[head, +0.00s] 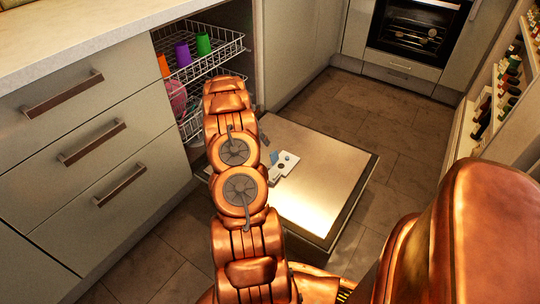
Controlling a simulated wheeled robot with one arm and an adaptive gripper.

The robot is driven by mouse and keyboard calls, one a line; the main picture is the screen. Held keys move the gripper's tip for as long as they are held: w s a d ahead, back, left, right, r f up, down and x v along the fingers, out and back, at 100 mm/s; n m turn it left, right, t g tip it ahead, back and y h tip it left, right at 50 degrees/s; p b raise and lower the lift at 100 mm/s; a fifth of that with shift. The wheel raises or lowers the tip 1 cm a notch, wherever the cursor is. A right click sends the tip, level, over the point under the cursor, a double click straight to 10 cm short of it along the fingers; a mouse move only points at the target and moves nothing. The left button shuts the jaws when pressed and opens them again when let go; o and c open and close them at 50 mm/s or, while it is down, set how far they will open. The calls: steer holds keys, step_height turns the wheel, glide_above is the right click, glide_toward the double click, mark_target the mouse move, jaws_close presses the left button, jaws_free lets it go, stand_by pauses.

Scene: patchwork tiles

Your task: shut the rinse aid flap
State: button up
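The dishwasher door (318,188) is folded down flat, its bright inner side facing up. A pale dispenser unit (280,170) is set in this inner side, just right of my arm. It has a small bluish part and dark spots. I cannot tell for sure which part is the rinse aid flap or how far it stands open. My copper arm rises through the middle of the view and covers the left part of the door. My gripper is not visible; the arm's far end is near the racks.
Wire racks (205,62) hold orange, purple and green cups and a pink item. Drawers with bar handles (92,142) stand at left. An oven (415,25) is at the back, and a bottle shelf (500,95) at right. The tiled floor right of the door is clear.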

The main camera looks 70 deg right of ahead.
mark_target(272, 153)
steer(key=shift+b+x, duration=0.95)
steer(key=shift+x, duration=3.35)
steer(key=shift+s, duration=0.15)
steer(key=shift+c, duration=0.2)
steer(key=shift+r, duration=0.1)
jaws_close()
